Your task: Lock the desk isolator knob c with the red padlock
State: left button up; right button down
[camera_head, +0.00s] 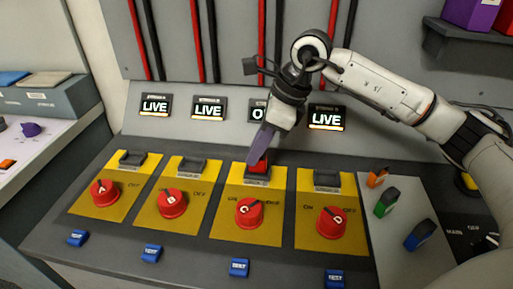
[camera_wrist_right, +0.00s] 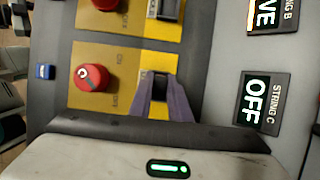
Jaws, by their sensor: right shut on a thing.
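The knob c (camera_head: 249,212) is a red dial on the third yellow plate from the left; it also shows in the wrist view (camera_wrist_right: 92,78). Its String C sign reads OFF in the wrist view (camera_wrist_right: 263,102). My right gripper (camera_head: 262,150) reaches down over the top of this plate, at the dark hasp block above the knob. It is shut on the red padlock (camera_head: 259,167), whose red body shows at the fingertips. The fingers (camera_wrist_right: 166,98) partly cover the hasp area, and I cannot tell whether the padlock is through the hasp. My left gripper is out of view.
Knobs on the other yellow plates (camera_head: 172,203) (camera_head: 331,221) flank knob c, under LIVE signs (camera_head: 208,108). Orange (camera_head: 377,178), green (camera_head: 386,203) and blue (camera_head: 419,235) padlocks lie on the grey panel at right. Blue TEST tabs (camera_head: 239,267) line the front edge.

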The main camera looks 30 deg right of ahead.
jog(key=shift+f+b, duration=0.3)
jog(key=shift+f, duration=0.15)
jog(key=c, duration=1.9)
grip_release()
jog(key=shift+c, duration=0.2)
